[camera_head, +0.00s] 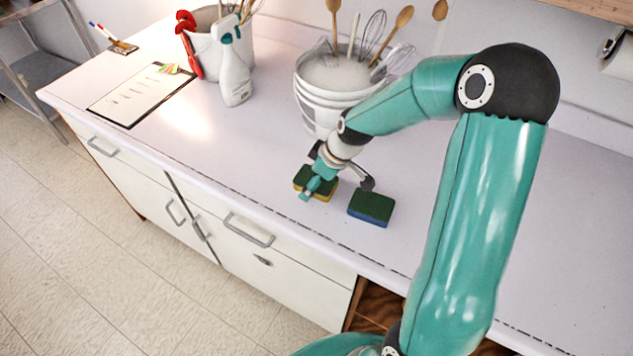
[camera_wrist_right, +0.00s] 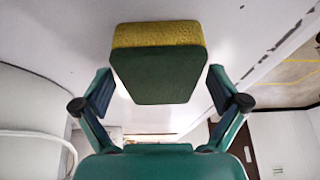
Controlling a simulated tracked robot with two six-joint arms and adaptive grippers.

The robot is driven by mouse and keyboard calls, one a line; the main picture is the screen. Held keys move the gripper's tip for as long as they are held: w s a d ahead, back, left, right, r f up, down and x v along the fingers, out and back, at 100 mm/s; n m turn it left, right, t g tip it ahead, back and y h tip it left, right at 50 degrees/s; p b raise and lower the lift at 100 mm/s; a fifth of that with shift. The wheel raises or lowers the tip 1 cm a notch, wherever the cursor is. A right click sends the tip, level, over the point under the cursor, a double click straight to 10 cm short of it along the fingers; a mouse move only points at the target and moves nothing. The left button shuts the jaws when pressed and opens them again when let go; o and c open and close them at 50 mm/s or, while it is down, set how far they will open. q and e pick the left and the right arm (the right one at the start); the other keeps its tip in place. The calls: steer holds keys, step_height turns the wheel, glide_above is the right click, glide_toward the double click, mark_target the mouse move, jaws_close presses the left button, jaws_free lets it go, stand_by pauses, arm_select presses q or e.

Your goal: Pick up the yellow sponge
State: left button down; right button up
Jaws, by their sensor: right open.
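The yellow sponge (camera_head: 327,193), with a dark green scouring top, lies on the white counter near its front edge. My right gripper (camera_head: 338,186) is above it, open, with one finger in front of the sponge and partly hiding it. In the right wrist view the yellow sponge (camera_wrist_right: 158,36) lies ahead of and between the spread fingertips of my right gripper (camera_wrist_right: 160,88), with a gap on each side. Neither finger appears to touch it. My left gripper is not in view.
A blue sponge with a green top (camera_head: 371,208) lies close to the right of the yellow one. A white bucket with whisks and spoons (camera_head: 318,108) stands behind. A spray bottle (camera_head: 234,75), another utensil bucket (camera_head: 207,46) and a clipboard (camera_head: 138,97) are farther left. The counter's left front is clear.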

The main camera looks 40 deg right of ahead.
steer(key=c, duration=0.8)
steer(key=shift+r+p, duration=0.3)
steer(key=shift+p, duration=0.25)
step_height(320, 180, up, 20)
steer(key=b, duration=0.1)
